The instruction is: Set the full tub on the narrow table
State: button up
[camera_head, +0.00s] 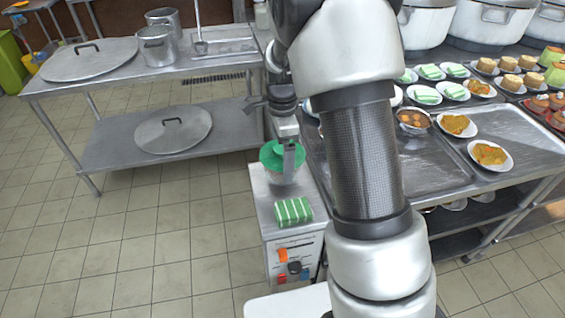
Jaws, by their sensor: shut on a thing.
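A round tub with a green top (270,156) shows in the head view, partly hidden by my gripper. My gripper (289,163) points down at the tub and is shut on it. A narrow steel-topped table (262,208) with a pale front is directly below the tub. I cannot tell whether the tub's base touches the tabletop. The tub's contents do not show. A green-and-white striped cloth (293,212) lies on the front part of the same top.
A steel table (120,76) on the left holds pots and a large lid (88,59); another lid (173,129) lies on its lower shelf. On the right, a steel counter (510,128) holds plates of food and stockpots.

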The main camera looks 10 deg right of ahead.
jog(key=shift+f, duration=1.1)
jog(key=shift+f, duration=0.2)
jog(key=o, duration=1.1)
jog(key=shift+r, duration=0.1)
